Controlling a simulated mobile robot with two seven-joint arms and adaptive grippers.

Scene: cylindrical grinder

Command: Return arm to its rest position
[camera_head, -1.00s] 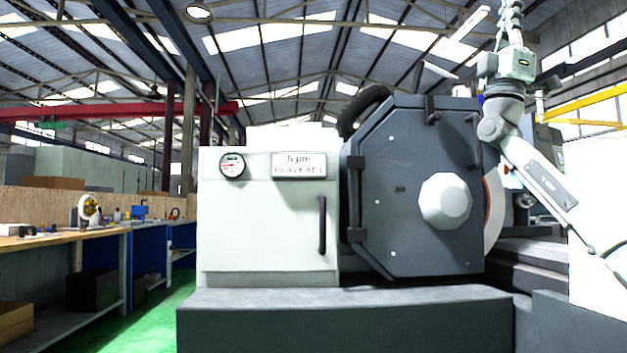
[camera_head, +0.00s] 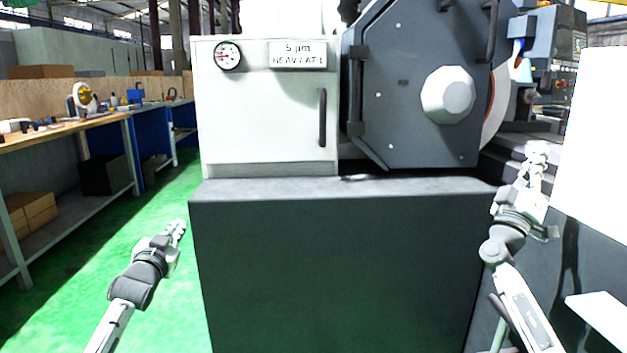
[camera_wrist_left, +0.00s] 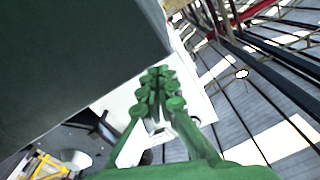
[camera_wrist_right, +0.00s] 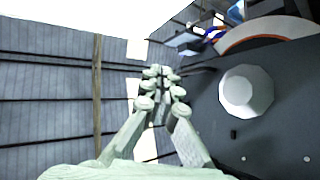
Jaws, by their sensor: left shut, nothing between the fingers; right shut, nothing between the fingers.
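My left gripper (camera_head: 178,230) is low at the left in the head view, above the green floor and left of the machine's dark base. It is shut and empty; its closed fingers also show in the left wrist view (camera_wrist_left: 158,95). My right gripper (camera_head: 537,155) is at the right in the head view, pointing up, in front of the grinder's dark steps. It is shut and empty; its closed fingers show in the right wrist view (camera_wrist_right: 160,90). The grinder (camera_head: 265,110) has a pale cabinet and a dark octagonal wheel guard (camera_head: 415,125) with a faceted knob (camera_head: 448,95).
The dark machine base (camera_head: 340,265) fills the middle front. A workbench (camera_head: 75,130) with tools and boxes runs along the left. The green floor (camera_head: 165,320) between them is clear apart from my left arm. A white panel (camera_head: 600,150) stands at the right.

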